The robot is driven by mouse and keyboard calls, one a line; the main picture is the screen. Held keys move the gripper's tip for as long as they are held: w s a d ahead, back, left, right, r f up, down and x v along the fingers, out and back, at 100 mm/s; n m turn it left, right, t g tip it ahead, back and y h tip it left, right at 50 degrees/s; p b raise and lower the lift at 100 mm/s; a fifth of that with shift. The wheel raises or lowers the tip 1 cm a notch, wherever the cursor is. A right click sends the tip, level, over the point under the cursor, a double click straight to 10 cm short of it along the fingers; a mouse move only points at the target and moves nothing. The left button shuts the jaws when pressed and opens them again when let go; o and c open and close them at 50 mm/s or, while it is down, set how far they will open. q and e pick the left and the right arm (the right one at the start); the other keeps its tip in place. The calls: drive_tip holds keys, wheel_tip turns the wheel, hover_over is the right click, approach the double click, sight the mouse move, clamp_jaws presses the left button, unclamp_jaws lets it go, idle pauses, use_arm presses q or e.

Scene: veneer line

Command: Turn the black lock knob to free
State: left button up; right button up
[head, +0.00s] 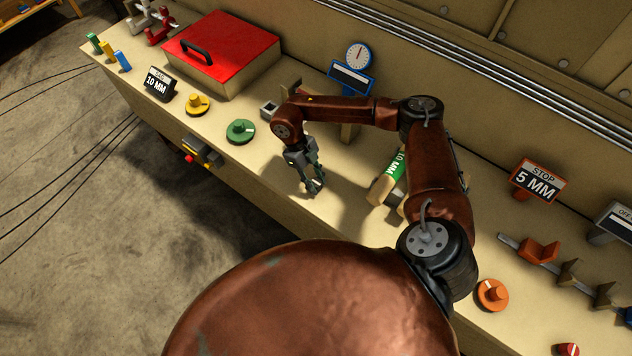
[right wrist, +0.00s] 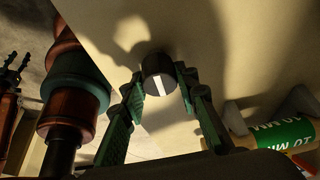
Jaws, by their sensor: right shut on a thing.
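The black lock knob (right wrist: 156,68) is round with a white pointer line on its face, and it stands on the pale bench surface in the right wrist view. The line is slightly tilted from the picture's vertical. My right gripper (head: 317,186) points down at the bench, with a fingertip on each side of the knob, shut on it. In the head view the fingers mostly hide the knob. My left gripper (right wrist: 17,70) shows small and dark at the left edge of the right wrist view, its fingers apart and empty; it is not in the head view.
A green knob (head: 240,131) and a yellow knob (head: 197,104) lie left of the gripper. A red-lidded box (head: 222,47) stands behind them. A blue-framed dial stand (head: 351,78) is behind my right arm.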

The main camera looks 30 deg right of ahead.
drive_tip(key=o, duration=1.1)
drive_tip(key=shift+o, duration=0.2)
drive_tip(key=v, duration=1.2)
